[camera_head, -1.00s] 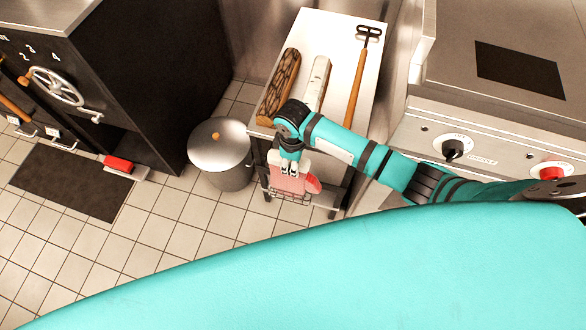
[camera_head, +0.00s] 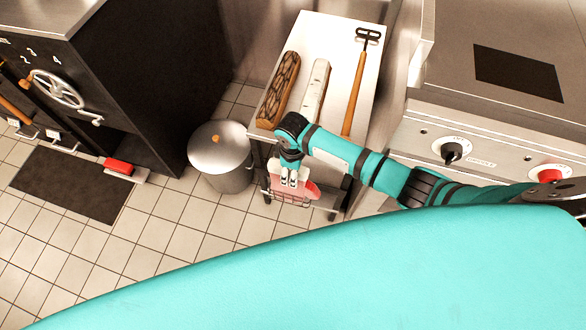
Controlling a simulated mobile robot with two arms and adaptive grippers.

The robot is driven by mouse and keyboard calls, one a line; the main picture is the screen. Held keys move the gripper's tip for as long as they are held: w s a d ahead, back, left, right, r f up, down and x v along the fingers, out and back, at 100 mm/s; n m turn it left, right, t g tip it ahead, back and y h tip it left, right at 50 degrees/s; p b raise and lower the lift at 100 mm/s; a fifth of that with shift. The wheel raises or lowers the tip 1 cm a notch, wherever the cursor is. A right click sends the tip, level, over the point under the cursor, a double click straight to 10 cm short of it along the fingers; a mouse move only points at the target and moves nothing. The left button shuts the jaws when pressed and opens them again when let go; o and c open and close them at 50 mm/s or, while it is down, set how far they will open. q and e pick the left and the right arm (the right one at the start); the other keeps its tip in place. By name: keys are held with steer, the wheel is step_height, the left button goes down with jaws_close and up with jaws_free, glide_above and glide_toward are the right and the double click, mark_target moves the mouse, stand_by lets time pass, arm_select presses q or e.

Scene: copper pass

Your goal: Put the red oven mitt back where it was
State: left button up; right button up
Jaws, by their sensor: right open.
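The red oven mitt (camera_head: 313,190) shows in the head view at the front of the small cart, in or against a wire basket (camera_head: 290,200). Its left part looks pale pink and its right part is a stronger red. My right gripper (camera_head: 289,182) points down over the mitt's left part, its jaws open, with the fingertips at the mitt. Whether the fingers touch it cannot be told. The basket's wires cross the lower part of the mitt. My left gripper is not in view.
The cart (camera_head: 331,40) bears a dark log, a pale log and a wooden-handled tool (camera_head: 355,90). A lidded bin (camera_head: 221,150) stands close at its left. A stove (camera_head: 480,150) with knobs is at the right. Tiled floor (camera_head: 130,240) is free at lower left.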

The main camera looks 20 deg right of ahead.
steer(key=shift+f+b, duration=0.2)
steer(key=shift+b, duration=0.3)
step_height(320, 180, up, 18)
steer(key=p, duration=0.2)
steer(key=shift+s+a+f, duration=0.15)
steer(key=shift+s+a, duration=0.05)
steer(key=shift+s, duration=0.1)
stand_by(0.9)
